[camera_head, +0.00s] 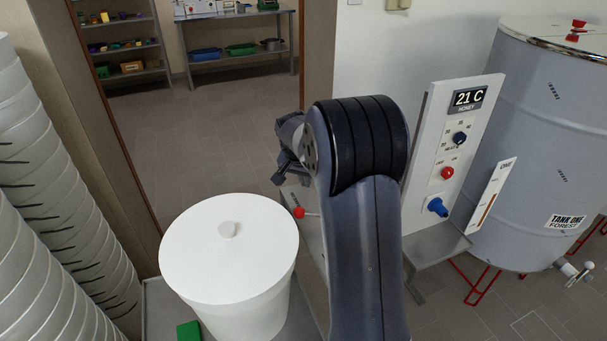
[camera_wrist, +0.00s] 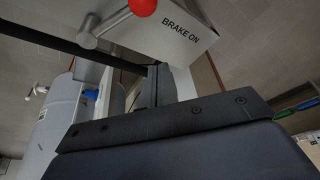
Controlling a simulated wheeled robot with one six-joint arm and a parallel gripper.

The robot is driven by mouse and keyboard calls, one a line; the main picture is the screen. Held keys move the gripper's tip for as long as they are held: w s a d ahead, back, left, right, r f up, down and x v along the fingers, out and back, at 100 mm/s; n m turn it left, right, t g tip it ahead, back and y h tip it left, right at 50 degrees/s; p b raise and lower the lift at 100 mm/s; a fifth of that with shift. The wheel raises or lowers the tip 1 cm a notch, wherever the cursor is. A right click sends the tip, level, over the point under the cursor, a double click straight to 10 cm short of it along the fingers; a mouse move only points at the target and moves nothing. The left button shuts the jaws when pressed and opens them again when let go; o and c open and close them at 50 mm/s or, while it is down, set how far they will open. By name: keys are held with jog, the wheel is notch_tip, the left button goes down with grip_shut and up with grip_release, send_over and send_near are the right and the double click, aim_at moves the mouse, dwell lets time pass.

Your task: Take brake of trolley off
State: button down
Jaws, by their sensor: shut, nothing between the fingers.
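The brake lever has a red ball knob (camera_head: 299,212) and a thin metal rod; the knob shows just right of the white tub in the head view. In the wrist view the red knob (camera_wrist: 143,6) is at the top edge, partly cut off, above a pale plate (camera_wrist: 187,38) reading "BRAKE ON". The grey trolley (camera_head: 152,305) shows around the tub. My gripper (camera_head: 288,160) is shut and empty, above the knob in the head view and partly hidden by my arm. In the wrist view my gripper (camera_wrist: 156,88) points towards the plate, apart from the knob.
A white lidded tub (camera_head: 228,255) and a green block (camera_head: 189,331) stand on the trolley. A control panel (camera_head: 460,140) reading 21 C and a large grey tank (camera_head: 545,140) stand right. Ribbed white cylinders (camera_head: 50,170) fill the left. The floor behind is clear.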

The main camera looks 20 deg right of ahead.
jog(key=p+x, duration=0.1)
jog(key=x, duration=0.4)
jog(key=shift+f, duration=0.2)
jog(key=shift+s+a+p, duration=0.5)
jog(key=shift+s+a, duration=0.6)
jog(key=shift+s, duration=0.1)
jog(key=shift+s+a+f, duration=0.2)
jog(key=shift+s+f, duration=0.05)
jog(key=shift+s, duration=0.05)
